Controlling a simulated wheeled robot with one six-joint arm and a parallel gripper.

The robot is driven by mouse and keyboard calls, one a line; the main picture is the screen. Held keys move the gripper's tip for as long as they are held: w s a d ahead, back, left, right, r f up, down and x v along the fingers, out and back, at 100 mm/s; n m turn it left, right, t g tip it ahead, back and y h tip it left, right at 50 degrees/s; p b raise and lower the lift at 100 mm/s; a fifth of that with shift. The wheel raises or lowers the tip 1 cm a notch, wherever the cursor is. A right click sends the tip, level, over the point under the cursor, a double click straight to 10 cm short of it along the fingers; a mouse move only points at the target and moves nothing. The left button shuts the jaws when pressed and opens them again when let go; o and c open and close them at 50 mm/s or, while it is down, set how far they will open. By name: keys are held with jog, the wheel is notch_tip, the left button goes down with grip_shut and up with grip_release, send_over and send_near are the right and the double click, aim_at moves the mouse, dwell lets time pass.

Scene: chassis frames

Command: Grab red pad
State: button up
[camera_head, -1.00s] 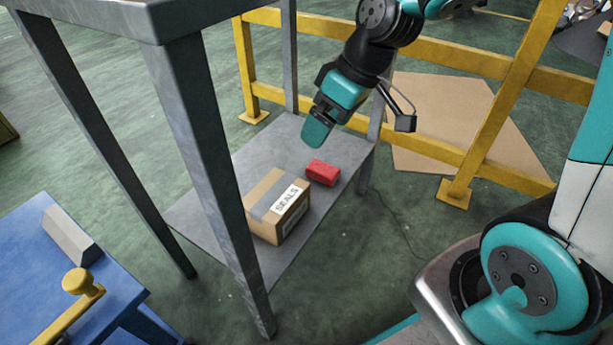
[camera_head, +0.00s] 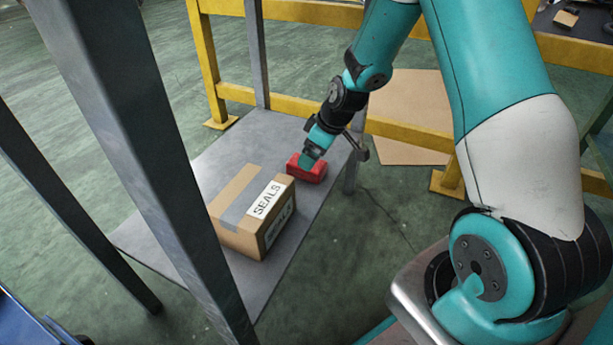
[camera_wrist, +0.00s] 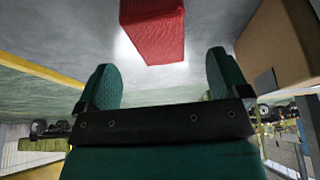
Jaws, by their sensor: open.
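The red pad (camera_head: 309,173) is a small red block lying on the grey lower shelf (camera_head: 200,163) of a metal stand. It also shows at the top of the wrist view (camera_wrist: 153,30), cut off by the frame edge. My gripper (camera_head: 307,160) reaches down at the pad, its fingertips overlapping the pad in the head view. In the wrist view my gripper (camera_wrist: 160,80) has its two green fingers spread wide with nothing between them. The pad lies beyond the fingertips there, roughly in line with the gap. Contact cannot be told.
A cardboard box (camera_head: 235,232) labelled SEALS stands on the shelf close to the pad, and to the right in the wrist view (camera_wrist: 275,50). Grey stand legs (camera_head: 165,150) rise in front. A yellow railing (camera_head: 410,132) runs behind. The left part of the shelf is clear.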

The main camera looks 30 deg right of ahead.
jog(key=shift+b+x, duration=2.3)
jog(key=shift+x, duration=0.85)
jog(key=shift+r, duration=0.15)
jog(key=c, duration=1)
